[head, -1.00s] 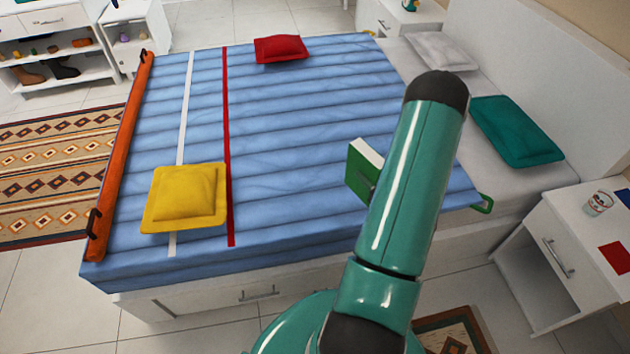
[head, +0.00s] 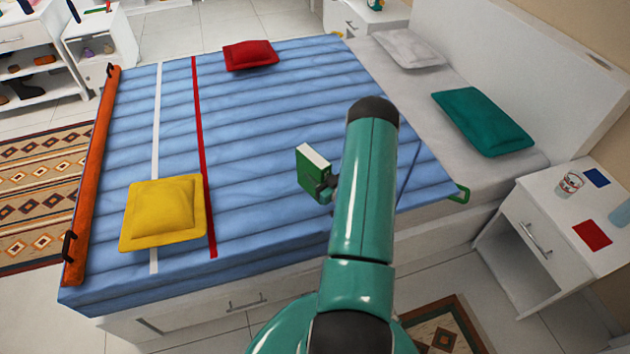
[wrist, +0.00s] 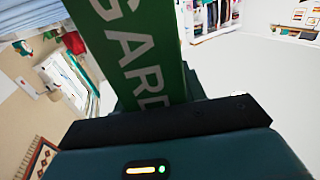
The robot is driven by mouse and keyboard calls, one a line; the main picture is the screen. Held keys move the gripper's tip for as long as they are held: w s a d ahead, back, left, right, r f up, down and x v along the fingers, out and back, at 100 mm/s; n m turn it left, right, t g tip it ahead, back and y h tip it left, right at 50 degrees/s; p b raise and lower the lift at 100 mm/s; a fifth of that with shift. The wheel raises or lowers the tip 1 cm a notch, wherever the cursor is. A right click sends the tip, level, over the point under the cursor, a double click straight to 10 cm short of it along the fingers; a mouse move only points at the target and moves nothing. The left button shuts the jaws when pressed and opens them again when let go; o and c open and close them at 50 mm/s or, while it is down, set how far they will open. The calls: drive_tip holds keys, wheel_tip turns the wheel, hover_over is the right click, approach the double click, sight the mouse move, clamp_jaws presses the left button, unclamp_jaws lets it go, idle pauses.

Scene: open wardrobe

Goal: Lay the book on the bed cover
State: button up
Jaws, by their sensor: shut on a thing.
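A green book (head: 313,175) with white pages is held upright over the blue bed cover (head: 270,110), right of the cover's red stripe. My gripper (head: 326,188) is shut on the book's lower right part; my arm hides some of the gripper. Whether the book touches the cover cannot be told. In the wrist view the book (wrist: 140,50) fills the upper middle, its green face showing white letters.
A yellow cushion (head: 163,212) and a red cushion (head: 250,55) lie on the cover. A teal pillow (head: 483,120) and a white pillow (head: 409,49) lie near the headboard. A nightstand (head: 530,225) stands at right. The cover's middle is clear.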

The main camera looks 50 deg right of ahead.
drive_tip(key=shift+w+f, duration=0.25)
drive_tip(key=shift+f, duration=0.7)
drive_tip(key=shift+w+f, duration=0.2)
drive_tip(key=shift+f, duration=0.7)
drive_tip(key=shift+f, duration=0.1)
drive_tip(key=o, duration=1.3)
drive_tip(key=shift+f, duration=0.1)
drive_tip(key=shift+c, duration=0.2)
drive_tip(key=shift+s, duration=0.25)
drive_tip(key=s+a, duration=0.1)
drive_tip(key=s, duration=1)
drive_tip(key=shift+s+a, duration=0.25)
drive_tip(key=shift+s, duration=0.05)
